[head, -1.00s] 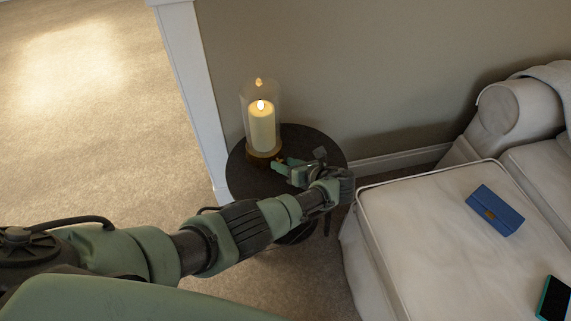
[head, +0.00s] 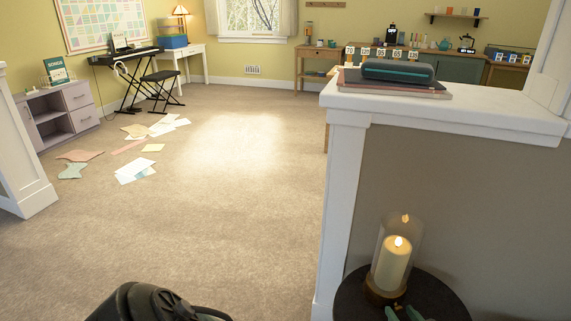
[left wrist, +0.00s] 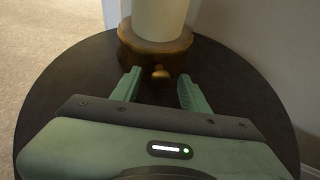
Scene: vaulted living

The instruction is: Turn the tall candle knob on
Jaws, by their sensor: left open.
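The tall candle (head: 391,265) is cream coloured, stands upright under a clear glass cover and shows a glowing flame. Its brown round base (left wrist: 156,50) carries a small brass-coloured knob (left wrist: 160,72) at the front, seen in the left wrist view. My left gripper (left wrist: 159,80) is open. Its green fingers reach toward the base, one on each side of the knob, with visible gaps to it. In the head view only the green fingertips (head: 402,314) show at the bottom edge, just in front of the base. My right gripper is in no view.
The candle stands on a round dark side table (head: 445,300). Loose papers (head: 135,172) lie on the carpet; the carpet's middle is clear.

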